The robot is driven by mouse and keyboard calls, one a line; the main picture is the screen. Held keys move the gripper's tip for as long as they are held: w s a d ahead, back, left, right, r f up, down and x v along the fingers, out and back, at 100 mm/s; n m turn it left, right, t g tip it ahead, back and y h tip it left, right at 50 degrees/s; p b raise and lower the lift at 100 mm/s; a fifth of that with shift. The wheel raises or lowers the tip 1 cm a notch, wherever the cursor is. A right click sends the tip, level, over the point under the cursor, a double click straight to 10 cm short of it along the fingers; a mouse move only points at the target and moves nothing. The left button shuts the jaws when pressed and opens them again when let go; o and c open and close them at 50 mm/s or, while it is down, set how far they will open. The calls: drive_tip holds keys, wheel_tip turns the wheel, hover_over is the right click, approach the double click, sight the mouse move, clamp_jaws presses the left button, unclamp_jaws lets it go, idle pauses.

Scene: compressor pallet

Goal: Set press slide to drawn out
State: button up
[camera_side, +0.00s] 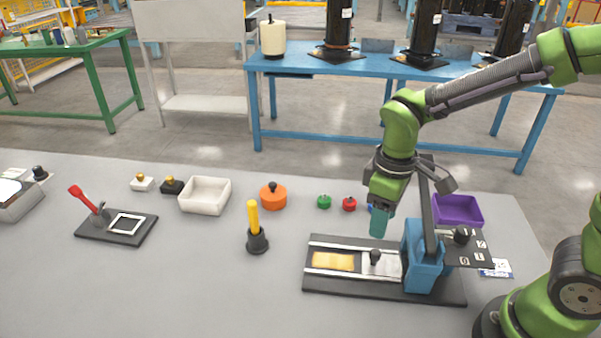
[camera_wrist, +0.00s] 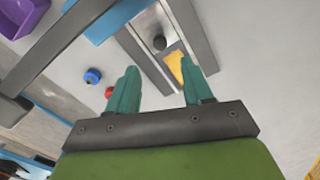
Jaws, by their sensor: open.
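The press has a dark base (camera_side: 385,293) with two pale rails, and a blue body (camera_side: 422,262) with a black lever arm above it. Its slide (camera_side: 390,265) is a pale plate between the rails, with a dark round knob (camera_side: 375,256), left of the blue body. A yellow pad (camera_side: 332,261) lies between the rails further left. The knob (camera_wrist: 159,42) and pad (camera_wrist: 176,68) also show in the wrist view. My gripper (camera_side: 380,222) is open and empty above the rails, apart from the knob; its teal fingers (camera_wrist: 158,88) are spread.
A purple bin (camera_side: 458,210) stands behind the press. Green (camera_side: 324,202) and red (camera_side: 349,204) knobs, an orange weight (camera_side: 273,197) and a yellow-handled tool (camera_side: 255,225) stand left of it. A white tray (camera_side: 204,195) and red-lever fixture (camera_side: 115,228) are further left.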

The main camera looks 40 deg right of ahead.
sight(376, 252)
wheel_tip(376, 252, down, 9)
drive_tip(key=shift+f, duration=0.1)
idle(0.3)
clamp_jaws()
